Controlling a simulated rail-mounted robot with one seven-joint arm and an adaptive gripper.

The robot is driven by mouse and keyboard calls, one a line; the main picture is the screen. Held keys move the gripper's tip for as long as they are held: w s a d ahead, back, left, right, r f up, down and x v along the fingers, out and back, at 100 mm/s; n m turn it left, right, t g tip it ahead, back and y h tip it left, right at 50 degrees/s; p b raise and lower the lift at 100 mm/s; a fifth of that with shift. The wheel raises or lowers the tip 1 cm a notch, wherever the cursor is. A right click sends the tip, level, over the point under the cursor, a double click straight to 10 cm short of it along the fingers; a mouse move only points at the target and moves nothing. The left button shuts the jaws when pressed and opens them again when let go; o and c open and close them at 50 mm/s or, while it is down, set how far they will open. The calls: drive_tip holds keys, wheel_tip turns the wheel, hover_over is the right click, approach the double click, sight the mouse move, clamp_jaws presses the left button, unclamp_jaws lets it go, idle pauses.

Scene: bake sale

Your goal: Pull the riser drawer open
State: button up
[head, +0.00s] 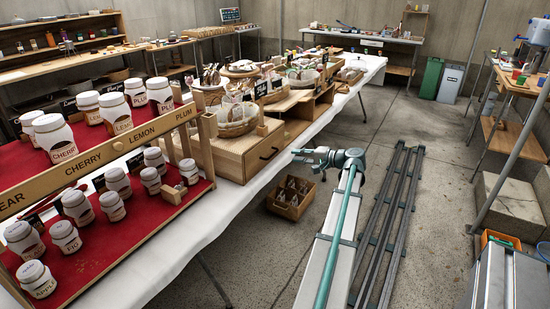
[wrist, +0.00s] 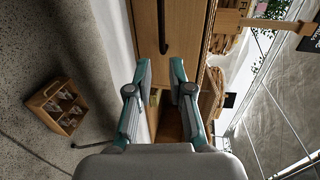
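The riser drawer is a light wooden front (head: 262,158) with a dark bar handle (head: 269,153), set in the wooden riser on the white-clothed table. It looks shut, flush with the riser. In the wrist view the drawer front (wrist: 145,35) fills the upper middle, and its black handle (wrist: 164,28) runs down from the top edge. My gripper (head: 298,156) is to the right of the handle in the head view, apart from it. In the wrist view my gripper (wrist: 160,70) has its two fingers spread, with nothing between them; the handle's end lies just beyond the fingertips.
Baskets of wrapped goods (head: 235,118) stand on the riser. A wooden crate with bottles (head: 291,197) sits on the floor below my gripper. A red-lined jar stand (head: 150,208) is at left.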

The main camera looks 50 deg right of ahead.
sight(275, 153)
drive_tip(key=x, duration=1)
drive_tip(key=shift+w+a, duration=0.1)
drive_tip(key=shift+w, duration=0.3)
clamp_jaws()
